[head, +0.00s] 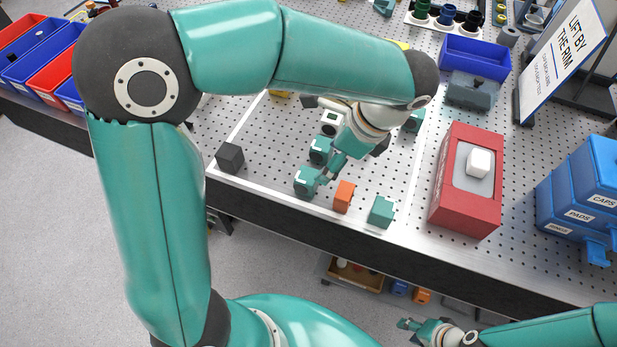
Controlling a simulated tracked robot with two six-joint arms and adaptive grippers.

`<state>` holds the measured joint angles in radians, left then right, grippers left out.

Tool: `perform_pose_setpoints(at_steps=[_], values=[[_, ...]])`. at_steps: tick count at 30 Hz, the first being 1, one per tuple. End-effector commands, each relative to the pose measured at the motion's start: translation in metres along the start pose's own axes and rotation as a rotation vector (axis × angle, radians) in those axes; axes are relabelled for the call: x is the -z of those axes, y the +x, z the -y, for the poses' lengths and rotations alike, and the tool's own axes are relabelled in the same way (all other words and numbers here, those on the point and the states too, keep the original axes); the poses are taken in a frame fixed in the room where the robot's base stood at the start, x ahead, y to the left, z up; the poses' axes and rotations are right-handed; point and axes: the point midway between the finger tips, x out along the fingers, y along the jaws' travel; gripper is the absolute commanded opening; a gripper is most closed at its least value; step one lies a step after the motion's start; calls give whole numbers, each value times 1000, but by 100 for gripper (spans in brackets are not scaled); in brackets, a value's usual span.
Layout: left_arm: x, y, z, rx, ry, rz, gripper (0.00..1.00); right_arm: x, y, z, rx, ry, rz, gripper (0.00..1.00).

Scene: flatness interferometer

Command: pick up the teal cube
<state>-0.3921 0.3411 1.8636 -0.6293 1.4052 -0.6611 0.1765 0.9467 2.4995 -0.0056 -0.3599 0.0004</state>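A plain teal cube (381,212) stands near the front edge of the perforated plate, right of an orange block (344,196). Two more teal blocks with round marks on their faces, one nearer (306,182) and one behind it (319,151), stand to its left. My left arm arches over the plate from the left; its gripper (324,172) points down beside the nearer marked block. Its wrist hides much of the fingers, so I cannot tell contact or opening. My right gripper (406,330) is low at the bottom right, off the plate, with fingers apart and empty.
A black cube (230,157) stands left on the plate. A red box (466,185) with a white block (479,162) stands right of the cubes. Blue drawers (580,205) and a sign (562,58) stand farther right. A white-and-dark block (329,123) is behind the teal ones.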

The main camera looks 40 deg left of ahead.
Motion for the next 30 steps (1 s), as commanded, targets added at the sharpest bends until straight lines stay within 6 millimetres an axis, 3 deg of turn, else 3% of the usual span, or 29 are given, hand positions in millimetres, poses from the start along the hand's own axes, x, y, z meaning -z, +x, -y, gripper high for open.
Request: perform_pose_setpoints(at_steps=[3, 7, 16, 24, 30], values=[[0, 26, 0, -4, 3, 3, 75, 0, 0, 0, 0, 0, -1, 40], [1, 46, 0, -1, 4, 2, 75, 0, -1, 0, 0, 0, -1, 40], [-1, 65, 0, 0, 6, 1, 75, 0, -4, 1, 0, 0, -1, 40], [-7, 102, 0, -1, 7, 1, 75, 0, -10, 3, 0, 0, -1, 40], [-6, 109, 1, 4, 7, -1, 75, 0, -10, 4, 0, 0, -1, 40]])
